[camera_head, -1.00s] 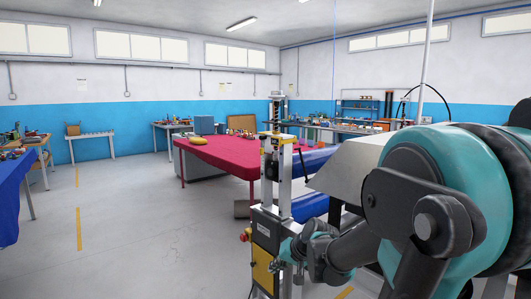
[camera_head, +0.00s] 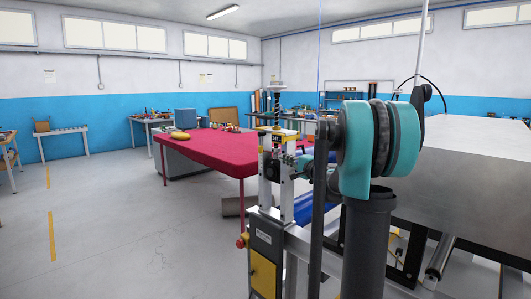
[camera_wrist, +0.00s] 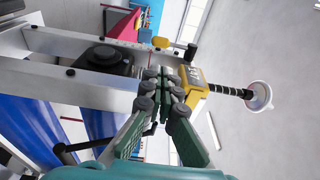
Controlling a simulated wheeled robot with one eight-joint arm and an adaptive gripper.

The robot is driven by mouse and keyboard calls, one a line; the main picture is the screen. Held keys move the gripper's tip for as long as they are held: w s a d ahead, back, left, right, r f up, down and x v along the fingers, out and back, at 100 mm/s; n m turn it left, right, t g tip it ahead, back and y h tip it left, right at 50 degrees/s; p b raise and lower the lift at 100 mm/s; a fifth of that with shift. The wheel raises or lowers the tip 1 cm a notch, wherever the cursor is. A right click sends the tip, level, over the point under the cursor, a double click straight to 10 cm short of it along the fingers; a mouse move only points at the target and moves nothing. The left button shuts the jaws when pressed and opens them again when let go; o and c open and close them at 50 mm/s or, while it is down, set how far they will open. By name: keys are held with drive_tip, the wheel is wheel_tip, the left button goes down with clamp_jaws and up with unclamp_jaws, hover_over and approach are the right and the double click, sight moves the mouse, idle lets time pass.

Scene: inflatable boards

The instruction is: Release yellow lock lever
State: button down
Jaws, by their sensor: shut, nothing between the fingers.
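My gripper (camera_wrist: 168,76) is shut and empty. Its fingertips are beside a yellow lettered block (camera_wrist: 196,88) on the machine's metal frame; I cannot tell whether they touch it. A black spring rod with a white disc (camera_wrist: 262,96) extends from that block. A smaller yellow piece (camera_wrist: 160,42) sits farther along the frame in the wrist view. I cannot tell which yellow part is the lock lever.
The machine's upright metal column (camera_head: 286,200) stands above a cabinet with a yellow panel (camera_head: 263,275). A large grey metal bed (camera_head: 470,190) lies right of my arm. A red-covered table (camera_head: 210,145) stands behind. The floor at left (camera_head: 120,220) is clear.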

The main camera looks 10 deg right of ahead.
drive_tip(key=x, duration=1.4)
